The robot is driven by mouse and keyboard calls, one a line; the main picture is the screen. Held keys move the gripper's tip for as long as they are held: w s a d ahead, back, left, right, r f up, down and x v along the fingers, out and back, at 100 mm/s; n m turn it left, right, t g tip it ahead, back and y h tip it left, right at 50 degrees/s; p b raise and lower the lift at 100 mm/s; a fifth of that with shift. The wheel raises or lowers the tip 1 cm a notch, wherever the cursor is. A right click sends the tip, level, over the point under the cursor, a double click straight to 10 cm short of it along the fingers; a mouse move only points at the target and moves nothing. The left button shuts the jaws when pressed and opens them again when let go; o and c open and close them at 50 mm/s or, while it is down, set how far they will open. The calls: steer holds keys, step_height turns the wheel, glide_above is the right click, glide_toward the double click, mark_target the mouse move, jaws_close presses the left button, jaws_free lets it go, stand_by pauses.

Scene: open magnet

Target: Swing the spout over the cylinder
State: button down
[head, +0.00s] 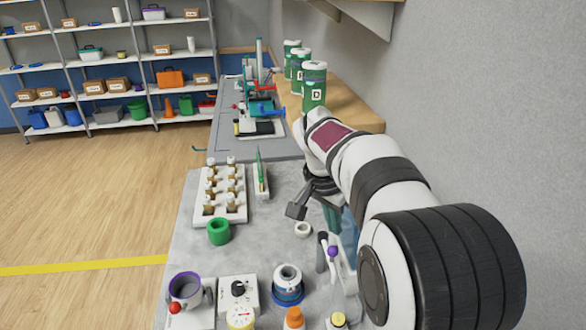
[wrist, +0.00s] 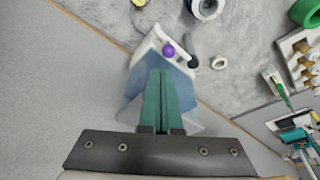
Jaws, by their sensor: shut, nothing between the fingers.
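A dispenser-like unit with a white frame and a translucent blue tank (wrist: 182,82) stands near the wall side of the bench. A purple ball (wrist: 169,50) sits on its white top bar; the ball also shows in the head view (head: 333,251). A dark grey rod with a black end (wrist: 191,60), perhaps the spout, sticks out beside the ball. I cannot tell which thing is the cylinder; a small white ring (wrist: 220,62) lies on the bench near the rod. My gripper (wrist: 161,72) has green fingers, shut and empty, over the tank; whether they touch it is unclear.
A purple-rimmed cup (head: 185,287) is front left. Green canisters (head: 314,85) stand beyond my arm. The wall is close on the right.

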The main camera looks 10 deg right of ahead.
mark_target(328, 251)
steer(key=shift+w+d+f, duration=0.1)
steer(key=shift+w+d, duration=0.1)
steer(key=shift+w, duration=0.4)
steer(key=shift+w+d+f, duration=0.1)
steer(key=shift+w+d, duration=0.1)
steer(key=shift+w, duration=0.35)
steer(key=x, duration=1)
